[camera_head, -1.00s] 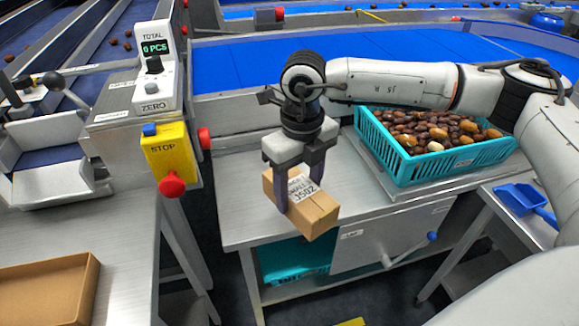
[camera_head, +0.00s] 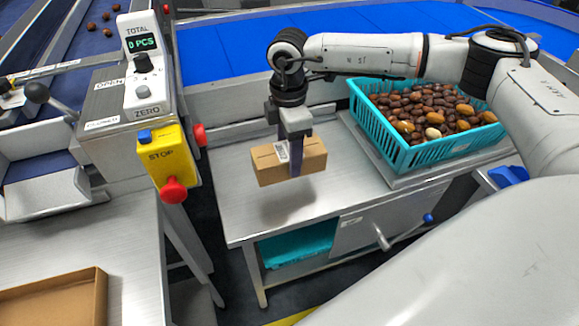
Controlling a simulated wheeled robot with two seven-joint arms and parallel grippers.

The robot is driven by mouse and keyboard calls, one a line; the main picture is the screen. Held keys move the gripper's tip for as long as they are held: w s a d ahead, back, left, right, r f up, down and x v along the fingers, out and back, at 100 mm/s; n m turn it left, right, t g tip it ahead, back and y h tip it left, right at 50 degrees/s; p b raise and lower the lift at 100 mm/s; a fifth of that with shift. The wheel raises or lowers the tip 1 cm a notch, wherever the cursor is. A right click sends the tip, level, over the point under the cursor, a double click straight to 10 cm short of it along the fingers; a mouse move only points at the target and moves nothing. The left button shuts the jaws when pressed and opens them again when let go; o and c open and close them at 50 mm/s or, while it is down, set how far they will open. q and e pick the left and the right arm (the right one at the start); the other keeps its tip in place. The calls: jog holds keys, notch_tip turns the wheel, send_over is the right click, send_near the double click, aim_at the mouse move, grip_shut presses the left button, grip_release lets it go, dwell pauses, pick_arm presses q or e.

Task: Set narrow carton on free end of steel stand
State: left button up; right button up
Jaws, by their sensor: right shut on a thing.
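The narrow carton (camera_head: 311,160) is a small brown box with tape and a white label. My right gripper (camera_head: 296,163) is shut on it, with a dark finger down its near side. The carton is held roughly level above the left end of the steel stand (camera_head: 243,207). A shadow lies on the bare steel below it, so it seems a little clear of the top. The stand's right end bears a teal crate (camera_head: 432,151) full of dates. My left gripper is not in view.
A yellow stop box (camera_head: 166,160) with a red button and a counter (camera_head: 142,60) reading 0 PCS stand left of the stand. An open brown tray (camera_head: 100,290) lies at lower left. A blue scoop (camera_head: 507,176) is at right. A blue conveyor (camera_head: 215,50) runs behind.

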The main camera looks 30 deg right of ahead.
jog(key=shift+f, duration=3.6)
jog(key=shift+f, duration=0.2)
jog(key=o, duration=1.4)
notch_tip(320, 180, up, 12)
jog(key=shift+r+b, duration=0.2)
jog(key=shift+b, duration=0.15)
